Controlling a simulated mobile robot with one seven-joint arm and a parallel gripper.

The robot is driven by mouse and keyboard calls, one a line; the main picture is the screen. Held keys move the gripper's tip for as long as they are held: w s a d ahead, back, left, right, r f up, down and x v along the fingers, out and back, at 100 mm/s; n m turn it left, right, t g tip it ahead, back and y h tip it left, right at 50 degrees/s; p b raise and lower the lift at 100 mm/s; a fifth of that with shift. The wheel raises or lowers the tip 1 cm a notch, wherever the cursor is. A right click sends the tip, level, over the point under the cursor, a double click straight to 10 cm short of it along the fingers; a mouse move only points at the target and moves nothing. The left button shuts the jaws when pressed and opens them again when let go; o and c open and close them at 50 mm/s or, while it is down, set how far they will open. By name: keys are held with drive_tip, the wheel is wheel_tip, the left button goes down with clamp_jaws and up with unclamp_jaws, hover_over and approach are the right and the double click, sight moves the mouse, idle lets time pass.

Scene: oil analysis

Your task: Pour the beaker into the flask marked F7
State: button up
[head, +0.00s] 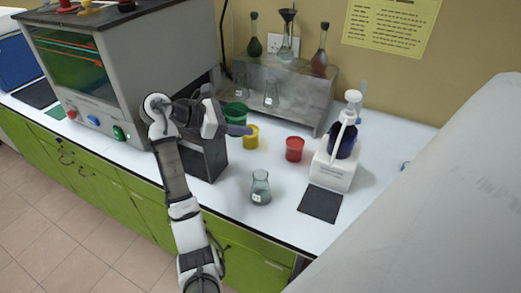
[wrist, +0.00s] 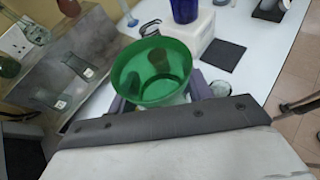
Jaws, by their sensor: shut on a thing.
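My gripper (head: 236,124) is shut on a green beaker (head: 236,108), above the counter in front of the steel shelf. In the wrist view the green beaker (wrist: 140,90) sits between the finger pads with its wide mouth facing the camera; its contents are unclear. A conical flask (head: 260,188) with a small white label stands on the counter's front part, right of and below my gripper. Two more labelled conical flasks, one at left (head: 240,86) and one at right (head: 271,93), stand on the shelf. No label is readable, so I cannot tell which is F7.
A yellow beaker (head: 251,138) and a red beaker (head: 294,149) stand on the counter. A white stand (head: 330,170) with a dark blue bottle (head: 345,138) and a black mat (head: 320,204) are at right. Several narrow-necked flasks top the steel shelf (head: 303,95). A large grey cabinet (head: 155,55) is at left.

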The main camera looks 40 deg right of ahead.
drive_tip(key=shift+s+f+m+t, duration=0.35)
drive_tip(key=shift+f+m+t, duration=0.05)
drive_tip(key=shift+t, duration=0.1)
drive_tip(key=s+f+m+t, duration=0.3)
drive_tip(key=f+m+t, duration=0.2)
drive_tip(key=shift+s+f+t+y, duration=0.2)
drive_tip(key=shift+t+y, duration=0.1)
idle(0.4)
drive_tip(key=shift+f+m+b, duration=0.25)
drive_tip(key=shift+m+b, duration=0.05)
drive_tip(key=shift+b, duration=0.25)
drive_tip(key=shift+t, duration=0.4)
drive_tip(key=shift+r+m+t+b, duration=0.4)
drive_tip(key=shift+m+b, duration=0.2)
drive_tip(key=shift+b, duration=1.8)
drive_tip(key=shift+w, duration=0.3)
drive_tip(key=shift+f+m+t+b, duration=0.4)
drive_tip(key=shift+m+t+b, duration=0.1)
drive_tip(key=shift+b, duration=0.15)
